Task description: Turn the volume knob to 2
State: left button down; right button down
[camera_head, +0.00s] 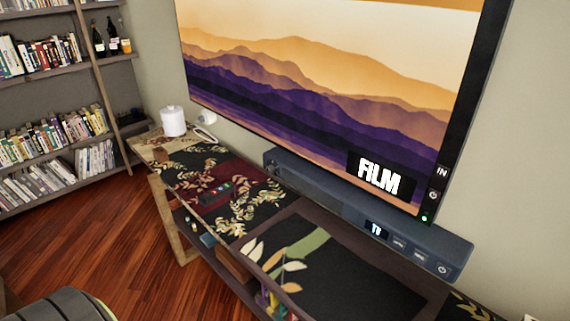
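A long dark soundbar (325,200) stands on the cabinet below the television (330,75). Its front has a small lit display (376,229) with white characters too small to read surely. To the right of the display are several small buttons with white marks, the rightmost being a power button (442,268). Neither of my grippers is in view.
The patterned cabinet top (335,275) is mostly clear in front of the soundbar. Bookshelves (60,90) stand at the left, beyond open wooden floor (110,255).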

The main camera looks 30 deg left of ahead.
aim_at(270, 169)
jog(key=j+z, duration=0.15)
jog(key=j, duration=0.4)
jog(key=j+z, duration=0.2)
jog(key=j, duration=0.35)
jog(key=k+j+z, duration=0.15)
jog(key=j, duration=0.35)
jog(key=j+z, duration=0.15)
jog(key=j, duration=0.4)
jog(key=k+j+z, duration=0.15)
jog(key=j, duration=0.35)
